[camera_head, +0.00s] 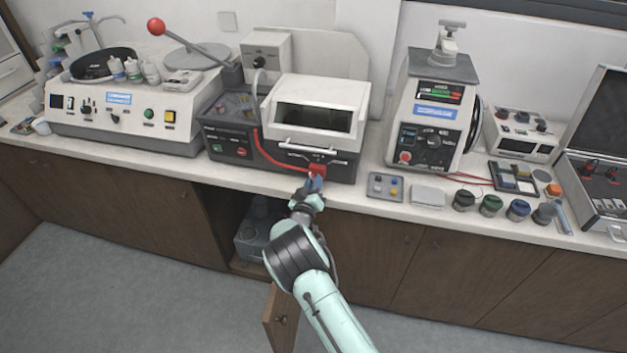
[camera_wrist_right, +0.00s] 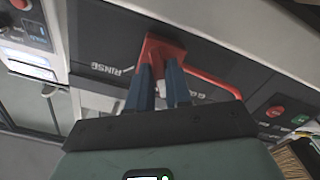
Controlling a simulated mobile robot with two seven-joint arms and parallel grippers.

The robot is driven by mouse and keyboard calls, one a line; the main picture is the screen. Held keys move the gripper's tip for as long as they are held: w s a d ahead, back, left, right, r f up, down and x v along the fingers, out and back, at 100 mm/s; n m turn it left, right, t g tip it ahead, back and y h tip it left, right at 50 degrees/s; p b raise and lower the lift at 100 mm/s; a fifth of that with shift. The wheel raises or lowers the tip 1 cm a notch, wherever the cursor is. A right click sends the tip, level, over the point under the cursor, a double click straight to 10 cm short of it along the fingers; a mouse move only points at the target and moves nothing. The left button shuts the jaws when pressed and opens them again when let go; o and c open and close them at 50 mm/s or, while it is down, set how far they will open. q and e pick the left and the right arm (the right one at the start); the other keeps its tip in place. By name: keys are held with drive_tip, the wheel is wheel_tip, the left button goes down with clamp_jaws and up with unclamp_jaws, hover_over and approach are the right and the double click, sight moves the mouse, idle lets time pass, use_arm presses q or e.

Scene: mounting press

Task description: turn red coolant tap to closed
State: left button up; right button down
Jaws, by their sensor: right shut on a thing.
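The red coolant tap (camera_head: 317,170) sits low on the front of the machine with the white hood (camera_head: 318,92). In the right wrist view the red tap (camera_wrist_right: 158,48) shows as a block with a red arm running to the right. My right gripper (camera_head: 315,180) reaches up to the tap from below. In the wrist view the blue fingers of my right gripper (camera_wrist_right: 160,75) are shut on the tap, one on each side of its lower part. The fingers partly cover the tap. My left gripper is not in view.
A red hose (camera_head: 268,153) runs down the machine front to the tap. A silver handle bar (camera_head: 308,148) lies just above. A pad with knobs (camera_head: 385,186) lies to the right on the bench. A cupboard door (camera_head: 281,318) stands open below.

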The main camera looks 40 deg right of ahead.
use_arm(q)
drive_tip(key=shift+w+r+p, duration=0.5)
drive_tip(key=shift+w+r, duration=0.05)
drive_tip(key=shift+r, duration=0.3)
use_arm(e)
drive_tip(key=shift+n, duration=1.3)
drive_tip(key=c, duration=1)
unclamp_jaws()
drive_tip(key=shift+c, duration=0.2)
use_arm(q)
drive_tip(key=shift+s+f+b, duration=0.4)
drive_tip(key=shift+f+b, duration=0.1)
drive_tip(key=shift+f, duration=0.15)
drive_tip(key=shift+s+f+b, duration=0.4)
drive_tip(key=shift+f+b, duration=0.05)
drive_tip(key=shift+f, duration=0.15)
use_arm(e)
drive_tip(key=v, duration=1.3)
drive_tip(key=shift+a, duration=0.2)
drive_tip(key=shift+s, duration=0.15)
